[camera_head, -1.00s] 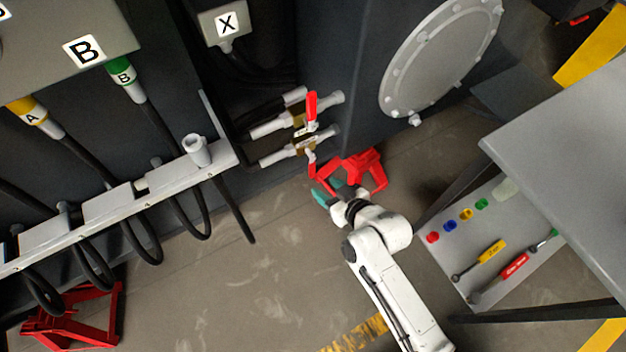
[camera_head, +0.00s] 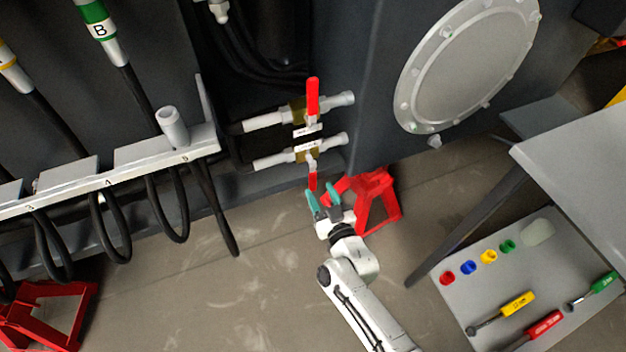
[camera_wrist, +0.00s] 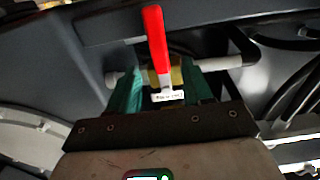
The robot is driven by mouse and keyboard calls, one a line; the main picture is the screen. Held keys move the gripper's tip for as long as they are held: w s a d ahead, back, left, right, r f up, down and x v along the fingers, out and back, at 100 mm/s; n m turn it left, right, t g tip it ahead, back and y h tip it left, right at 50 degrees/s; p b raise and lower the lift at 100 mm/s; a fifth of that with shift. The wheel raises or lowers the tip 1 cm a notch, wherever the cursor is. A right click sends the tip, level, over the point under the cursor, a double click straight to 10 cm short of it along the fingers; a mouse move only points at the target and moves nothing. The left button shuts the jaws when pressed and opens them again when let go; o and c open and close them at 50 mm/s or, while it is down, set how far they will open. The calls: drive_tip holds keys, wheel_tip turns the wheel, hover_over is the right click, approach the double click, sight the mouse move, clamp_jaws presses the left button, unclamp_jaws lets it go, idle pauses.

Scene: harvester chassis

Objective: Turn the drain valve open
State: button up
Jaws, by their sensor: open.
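Two valves sit on pale pipes in the head view. The upper valve (camera_head: 297,110) has a red lever (camera_head: 313,97) pointing up in the picture. The lower valve (camera_head: 306,153) has a red lever (camera_head: 312,181) pointing down. White tags hang at both; their print is too small to read. In the wrist view, a red lever (camera_wrist: 155,38), apparently the lower one, shows between the teal fingers of my gripper (camera_wrist: 160,92). I cannot tell if they touch it.
A red stand (camera_head: 371,196) is close to the right of my gripper. A grey rail (camera_head: 125,172) with looped hoses stands at left. A tool tray (camera_head: 480,300) and grey table (camera_head: 580,165) are at right.

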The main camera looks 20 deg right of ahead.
sight(314, 180)
drive_tip(key=w+b, duration=0.1)
drive_tip(key=w, duration=0.5)
clamp_jaws()
idle(0.4)
